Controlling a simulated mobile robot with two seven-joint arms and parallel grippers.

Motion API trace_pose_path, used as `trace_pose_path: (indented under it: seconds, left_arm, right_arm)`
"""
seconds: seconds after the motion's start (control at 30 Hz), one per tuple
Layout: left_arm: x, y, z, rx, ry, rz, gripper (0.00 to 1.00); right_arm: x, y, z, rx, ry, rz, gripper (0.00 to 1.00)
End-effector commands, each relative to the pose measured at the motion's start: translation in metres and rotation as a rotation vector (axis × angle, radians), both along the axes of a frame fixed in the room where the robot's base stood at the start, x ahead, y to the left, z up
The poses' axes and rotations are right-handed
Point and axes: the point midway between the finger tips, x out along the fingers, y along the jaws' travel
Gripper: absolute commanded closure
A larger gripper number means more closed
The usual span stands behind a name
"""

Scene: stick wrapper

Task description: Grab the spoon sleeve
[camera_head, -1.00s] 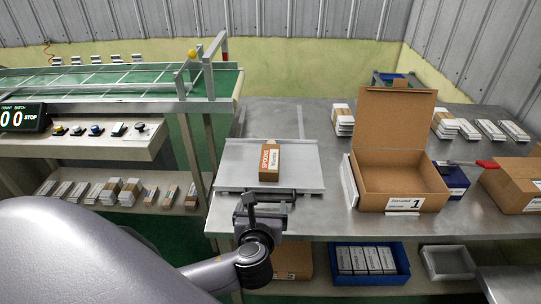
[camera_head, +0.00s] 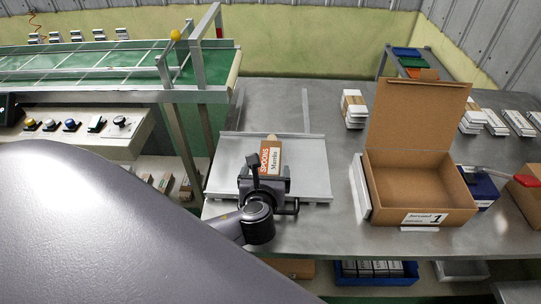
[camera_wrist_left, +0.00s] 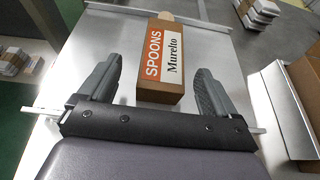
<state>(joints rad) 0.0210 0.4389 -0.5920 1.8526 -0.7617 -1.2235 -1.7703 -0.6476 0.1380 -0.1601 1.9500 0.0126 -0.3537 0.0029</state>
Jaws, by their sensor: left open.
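The spoon sleeve (camera_head: 271,156) is a brown box with an orange "SPOONS" band and a white "Murelto" label. It lies on a flat metal tray (camera_head: 313,168) on the steel table, and its near part is hidden behind my gripper in the head view. In the left wrist view the sleeve (camera_wrist_left: 162,62) lies ahead of and partly between the two fingers, with a gap on each side. A pale tip sticks out of its far end. My left gripper (camera_head: 264,168) is open and empty, also seen in the left wrist view (camera_wrist_left: 155,90). My right gripper is not in view.
An open cardboard box (camera_head: 420,185) labelled 1 stands right of the tray. White-wrapped stacks (camera_head: 354,110) lie farther back. A conveyor (camera_head: 110,62) with a metal frame is at the left. A blue bin (camera_head: 375,272) sits below the table.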

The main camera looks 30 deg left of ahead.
Motion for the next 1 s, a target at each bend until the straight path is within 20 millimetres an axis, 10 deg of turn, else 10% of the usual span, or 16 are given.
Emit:
trace_pose_path:
  seconds: [0.8,1.0]
  left_arm:
    - [0.047,0.022,-0.023,-0.002,-0.001,0.0,0.08]
    - [0.046,0.022,-0.023,-0.001,0.0,0.0,0.65]
  right_arm:
    - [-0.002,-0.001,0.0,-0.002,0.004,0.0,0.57]
    - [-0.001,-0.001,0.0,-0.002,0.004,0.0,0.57]
